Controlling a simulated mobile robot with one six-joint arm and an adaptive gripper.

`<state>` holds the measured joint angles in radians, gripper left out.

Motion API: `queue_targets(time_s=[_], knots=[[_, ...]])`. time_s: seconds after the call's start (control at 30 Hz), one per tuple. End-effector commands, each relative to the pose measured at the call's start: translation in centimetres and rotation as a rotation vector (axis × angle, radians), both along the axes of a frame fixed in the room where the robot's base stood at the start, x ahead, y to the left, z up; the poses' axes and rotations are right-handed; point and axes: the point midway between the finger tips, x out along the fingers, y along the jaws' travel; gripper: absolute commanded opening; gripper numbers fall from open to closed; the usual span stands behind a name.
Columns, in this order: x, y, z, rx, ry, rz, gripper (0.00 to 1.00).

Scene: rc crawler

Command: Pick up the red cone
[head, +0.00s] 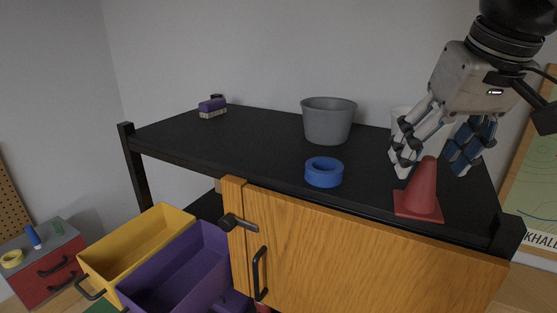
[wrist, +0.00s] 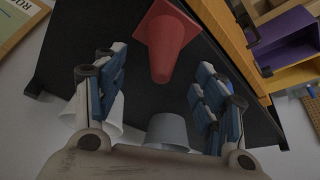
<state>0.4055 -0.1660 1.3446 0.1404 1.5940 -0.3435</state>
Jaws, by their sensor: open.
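The red cone (head: 422,189) stands upright on its square base near the front right edge of the black tabletop (head: 250,140). My gripper (head: 434,168) is open, with its blue-padded fingers above the tabletop, close behind and around the upper part of the cone in the head view. In the wrist view, the cone (wrist: 165,42) lies ahead of and between the spread fingers of my gripper (wrist: 160,85). I cannot tell whether any finger touches it. Nothing is held.
A blue ring (head: 324,173) and a grey bucket (head: 328,121) stand left of the cone. A white container (head: 403,117) is partly hidden behind my gripper. A purple-and-white block (head: 212,107) lies at the far left. Yellow (head: 137,245) and purple (head: 176,270) bins stand below.

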Motion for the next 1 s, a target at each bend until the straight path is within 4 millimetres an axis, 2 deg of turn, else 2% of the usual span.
queue_targets(time_s=[0.4, 0.7, 1.0], knots=[[1.5, 0.0, -4.7, 0.000, 0.003, 0.000, 0.64], [1.7, 0.0, -5.0, -0.001, 0.000, 0.000, 0.64], [1.7, 0.0, -5.0, 0.000, 0.001, 0.000, 0.44]])
